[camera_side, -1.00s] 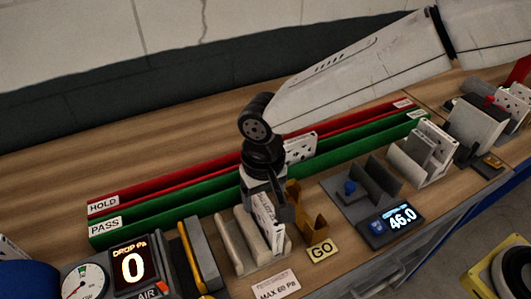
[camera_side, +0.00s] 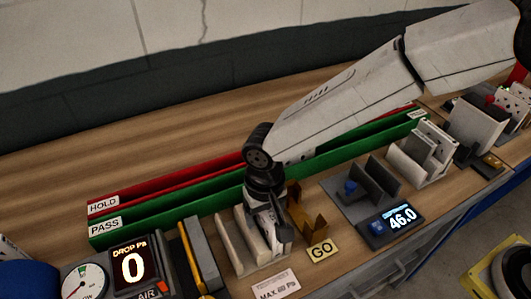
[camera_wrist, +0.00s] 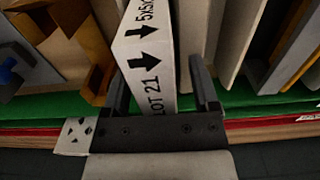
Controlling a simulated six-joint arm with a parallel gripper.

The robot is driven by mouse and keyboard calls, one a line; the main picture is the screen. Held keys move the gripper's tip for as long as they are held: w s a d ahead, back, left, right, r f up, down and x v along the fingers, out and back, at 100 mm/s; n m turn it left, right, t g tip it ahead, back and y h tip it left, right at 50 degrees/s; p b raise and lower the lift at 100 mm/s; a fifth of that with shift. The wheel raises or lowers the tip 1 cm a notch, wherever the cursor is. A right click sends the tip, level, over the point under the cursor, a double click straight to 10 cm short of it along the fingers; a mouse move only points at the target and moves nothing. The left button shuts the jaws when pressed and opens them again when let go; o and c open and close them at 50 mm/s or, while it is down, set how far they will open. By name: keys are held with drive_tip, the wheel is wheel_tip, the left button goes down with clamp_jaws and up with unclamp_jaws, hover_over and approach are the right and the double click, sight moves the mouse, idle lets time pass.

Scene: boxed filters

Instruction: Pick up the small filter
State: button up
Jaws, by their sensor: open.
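The small filter (camera_wrist: 150,50) is a white box with black arrows and "LOT 21" lettering, seen in the wrist view. It stands between the two fingers of my gripper (camera_wrist: 160,92), one on each side, with the fingers apart. In the side view my gripper (camera_side: 272,236) points down over the beige slotted rack (camera_side: 232,243); there the gripper largely hides the filter. I cannot tell whether either finger touches it.
A yellow-brown bracket (camera_side: 307,222) stands close on the right, behind the GO sign (camera_side: 321,250). The green PASS rail (camera_side: 180,205) and red HOLD rail (camera_side: 160,180) run behind. A patterned white box (camera_wrist: 75,136) shows near the rails.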

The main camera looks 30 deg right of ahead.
clamp_jaws()
drive_tip(key=shift+r, duration=0.1)
drive_tip(key=shift+r, duration=4.95)
drive_tip(key=shift+d, duration=0.1)
drive_tip(key=d+r, duration=0.3)
drive_tip(key=d, duration=0.5)
drive_tip(key=shift+d+r, duration=0.2)
drive_tip(key=shift+d, duration=0.2)
